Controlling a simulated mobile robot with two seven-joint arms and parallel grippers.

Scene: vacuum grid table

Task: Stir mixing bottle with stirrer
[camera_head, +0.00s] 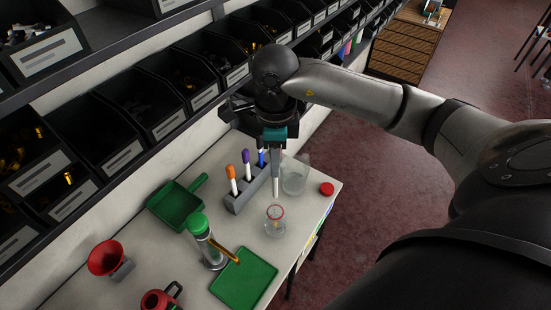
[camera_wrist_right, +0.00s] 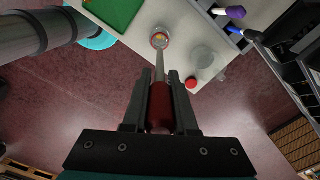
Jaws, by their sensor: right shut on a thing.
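The mixing bottle (camera_head: 275,229) is a small clear glass vessel with a red rim, standing near the table's right edge; it also shows at the top of the wrist view (camera_wrist_right: 161,39). My right gripper (camera_head: 274,160) points down above it. In the wrist view, my right gripper (camera_wrist_right: 160,84) is shut on the red handle of the stirrer (camera_wrist_right: 158,112). The stirrer's pale rod (camera_head: 276,186) hangs nearly upright, its tip at the bottle's mouth. I cannot tell whether the tip is inside. My left gripper is out of view.
A marker rack (camera_head: 238,203), a clear beaker (camera_head: 295,179) and a red cap (camera_head: 327,188) surround the bottle. A green-capped cylinder (camera_head: 205,240), green dustpan (camera_head: 176,206), green tray (camera_head: 246,283) and red funnel (camera_head: 107,257) stand left. Bin shelves line the wall.

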